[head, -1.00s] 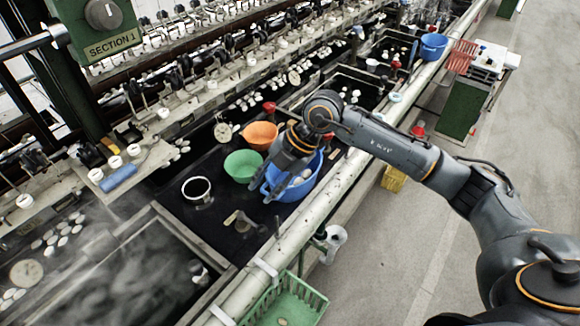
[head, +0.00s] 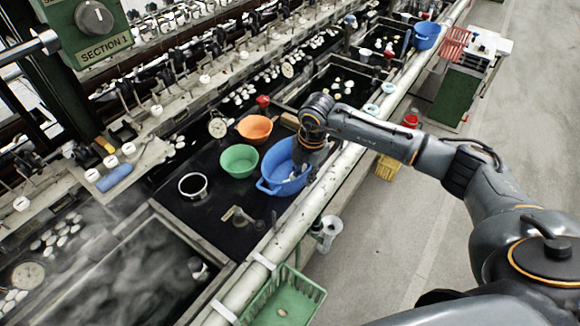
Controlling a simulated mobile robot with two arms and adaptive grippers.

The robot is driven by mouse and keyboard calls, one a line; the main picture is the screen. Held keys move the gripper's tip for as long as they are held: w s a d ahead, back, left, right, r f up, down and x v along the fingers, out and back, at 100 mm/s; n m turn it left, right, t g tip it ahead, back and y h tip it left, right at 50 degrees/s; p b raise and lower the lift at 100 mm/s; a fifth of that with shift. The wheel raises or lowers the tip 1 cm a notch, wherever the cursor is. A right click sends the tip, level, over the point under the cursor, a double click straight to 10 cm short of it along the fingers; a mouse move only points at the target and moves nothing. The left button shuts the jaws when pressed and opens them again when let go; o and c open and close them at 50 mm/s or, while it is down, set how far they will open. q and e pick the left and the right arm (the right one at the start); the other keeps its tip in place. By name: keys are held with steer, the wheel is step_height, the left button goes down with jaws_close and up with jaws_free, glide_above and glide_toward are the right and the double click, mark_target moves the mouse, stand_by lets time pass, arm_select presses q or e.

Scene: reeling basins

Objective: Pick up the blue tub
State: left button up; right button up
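The blue tub (head: 272,180) stands on the dark surface near the pale front rail, with a loop handle at its left. My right gripper (head: 309,152) points down at the tub's right rim, partly covering that side. Its fingertips are hard to make out, and I cannot tell whether they touch or straddle the rim. The tub appears upright and still resting on the surface. A second blue tub (head: 427,34) stands far off at the top right. My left gripper is not in view.
A green bowl (head: 239,160) and an orange bowl (head: 255,128) sit close to the blue tub's left. A white-rimmed pot (head: 193,186) is farther left. The pale rail (head: 290,225) runs along the front. A green crate (head: 287,302) hangs below it.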

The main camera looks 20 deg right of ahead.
mark_target(302, 181)
steer(key=f, duration=0.1)
steer(key=w+f+p, duration=0.1)
steer(key=f, duration=0.1)
steer(key=shift+f, duration=0.2)
steer(key=shift+w+f, duration=0.1)
steer(key=shift+f, duration=0.5)
jaws_close()
